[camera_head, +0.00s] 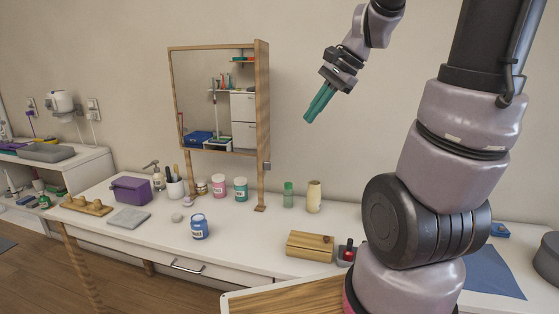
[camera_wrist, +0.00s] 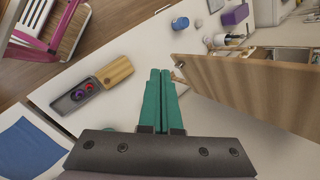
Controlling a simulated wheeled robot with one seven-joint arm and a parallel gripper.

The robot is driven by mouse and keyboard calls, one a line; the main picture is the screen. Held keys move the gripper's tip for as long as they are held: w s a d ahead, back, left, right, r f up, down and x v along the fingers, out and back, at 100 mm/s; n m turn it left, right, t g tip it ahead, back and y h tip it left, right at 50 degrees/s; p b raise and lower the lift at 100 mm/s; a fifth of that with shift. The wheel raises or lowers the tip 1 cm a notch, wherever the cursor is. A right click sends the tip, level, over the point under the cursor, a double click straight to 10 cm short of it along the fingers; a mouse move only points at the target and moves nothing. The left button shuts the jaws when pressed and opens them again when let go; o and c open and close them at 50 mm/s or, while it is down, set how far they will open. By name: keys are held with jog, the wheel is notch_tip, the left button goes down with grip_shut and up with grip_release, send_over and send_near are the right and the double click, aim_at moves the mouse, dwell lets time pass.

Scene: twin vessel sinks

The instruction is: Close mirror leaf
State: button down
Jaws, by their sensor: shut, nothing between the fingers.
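The wood-framed mirror cabinet (camera_head: 213,100) stands on posts above the white counter, left of centre in the head view. Its mirror surface shows a reflection-like scene of white drawers and a blue box. A wooden panel (camera_head: 262,100) stands along its right edge, with a small metal piece at its lower corner. In the wrist view a wooden panel (camera_wrist: 250,90) runs along the right. I cannot tell from these views how far the leaf stands open. My gripper (camera_head: 308,119) is shut and empty, in the air right of the cabinet and apart from it. Its green fingers (camera_wrist: 160,75) also show in the wrist view.
A green bottle (camera_head: 288,195) and a beige vase (camera_head: 314,197) stand on the counter right of the cabinet. A wooden box (camera_head: 310,246) lies nearer the front. Several jars, a purple box (camera_head: 131,190) and a soap pump stand at left. The air around my gripper is clear.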

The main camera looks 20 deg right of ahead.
jog(key=w+d+f+m+y, duration=0.3)
jog(key=w+d+f+m, duration=0.3)
jog(key=w+f+m, duration=0.4)
jog(key=w+a+r+x, duration=0.1)
jog(key=x, duration=1.3)
jog(key=shift+r, duration=0.2)
jog(key=shift+w+a, duration=0.1)
jog(key=shift+a, duration=0.1)
